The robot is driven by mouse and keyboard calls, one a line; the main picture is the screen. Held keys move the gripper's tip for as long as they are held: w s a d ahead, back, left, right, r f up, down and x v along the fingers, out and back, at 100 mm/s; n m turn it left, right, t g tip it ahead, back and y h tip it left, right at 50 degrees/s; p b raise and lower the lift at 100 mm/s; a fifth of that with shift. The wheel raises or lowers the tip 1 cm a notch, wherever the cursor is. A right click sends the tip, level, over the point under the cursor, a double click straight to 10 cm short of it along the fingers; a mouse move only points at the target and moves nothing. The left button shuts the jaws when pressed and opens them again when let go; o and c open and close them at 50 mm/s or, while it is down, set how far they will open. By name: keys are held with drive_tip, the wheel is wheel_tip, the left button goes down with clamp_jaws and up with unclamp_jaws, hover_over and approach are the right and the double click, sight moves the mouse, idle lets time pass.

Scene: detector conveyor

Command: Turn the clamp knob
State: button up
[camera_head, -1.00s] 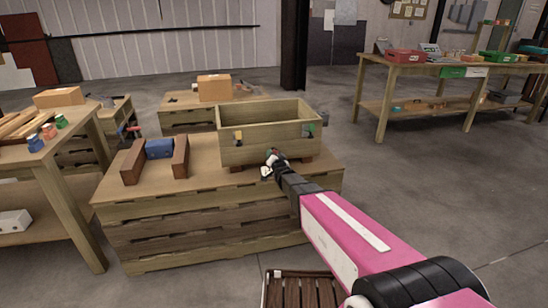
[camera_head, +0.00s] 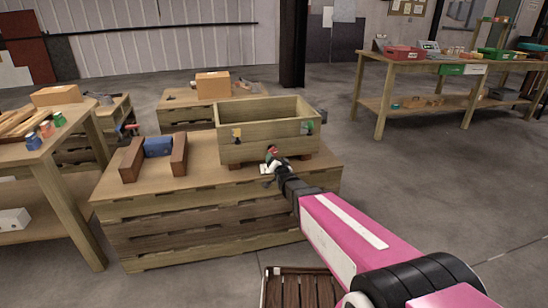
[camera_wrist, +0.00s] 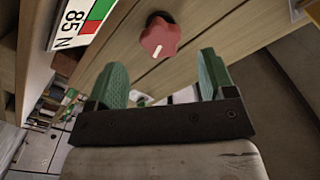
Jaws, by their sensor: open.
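The clamp knob (camera_wrist: 160,37) is red and lobed, with a white mark, and sits on the face of a wooden board in the wrist view. My gripper (camera_wrist: 162,75) is open, with green fingers on either side of an empty gap. The knob shows beyond the fingertips, roughly centred between them and apart from them. In the head view my gripper (camera_head: 270,157) is at the lower front of a wooden box (camera_head: 262,110) on a pallet-like bench. The knob cannot be made out there, with my gripper in front.
A blue block (camera_head: 158,147) stands between two brown blocks on the bench top (camera_head: 215,183). A side table (camera_head: 62,150) stands left. Open floor lies right.

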drive_tip(key=v, duration=0.4)
drive_tip(key=shift+a, duration=0.1)
idle(0.9)
